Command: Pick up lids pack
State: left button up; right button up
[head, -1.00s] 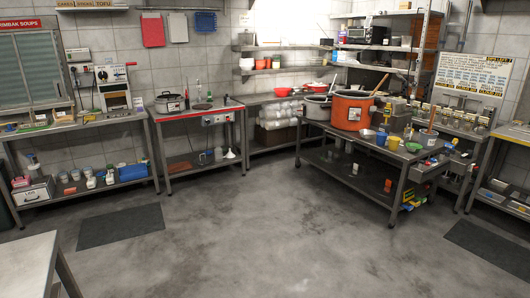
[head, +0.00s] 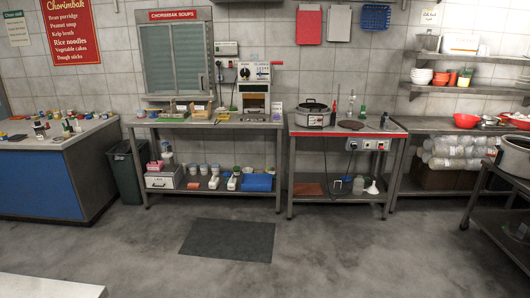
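I cannot make out for certain which thing is the lids pack. A white box (head: 160,182) with small dark lettering, too small to read surely, sits on the lower shelf of the left steel table, with pink items on top. Several clear-wrapped white packs (head: 462,146) are stacked under the right-hand counter, above a brown box. Neither of my grippers shows in the head view.
A dark floor mat (head: 229,240) lies before the left steel table (head: 205,122). A red-edged table (head: 350,130) holds a round cooker. A green bin (head: 125,172) stands beside a blue counter (head: 40,190). A pale surface (head: 45,287) is at lower left.

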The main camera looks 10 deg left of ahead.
aim_at(214, 183)
jog(key=i+l+u, duration=0.2)
jog(key=i, duration=1.6)
jog(key=i+u, duration=0.5)
jog(key=i, duration=1.25)
